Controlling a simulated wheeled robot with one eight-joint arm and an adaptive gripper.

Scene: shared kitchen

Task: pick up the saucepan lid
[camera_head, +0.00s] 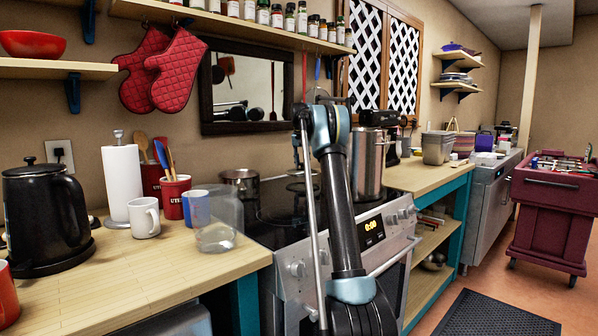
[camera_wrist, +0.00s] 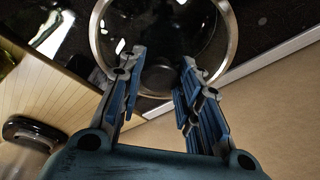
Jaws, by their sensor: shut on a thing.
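The saucepan lid (camera_wrist: 168,30) fills the top middle of the wrist view. It is round, with dark see-through glass and a bright metal rim. My gripper (camera_wrist: 160,68) reaches over it, its two fingers on either side of the dark knob in the middle, and is shut on it. In the head view the lid (camera_head: 303,186) shows only in part behind my arm, over the stove, with my gripper (camera_head: 297,158) just above it. My arm hides much of both there. I cannot tell whether the lid touches the surface beneath.
An open saucepan (camera_head: 240,180) stands at the stove's back left. A tall steel pot (camera_head: 368,165) stands right of my arm. A clear pitcher (camera_head: 218,225), a white mug (camera_head: 145,218) and a black kettle (camera_head: 45,215) stand on the left counter, whose front part is clear.

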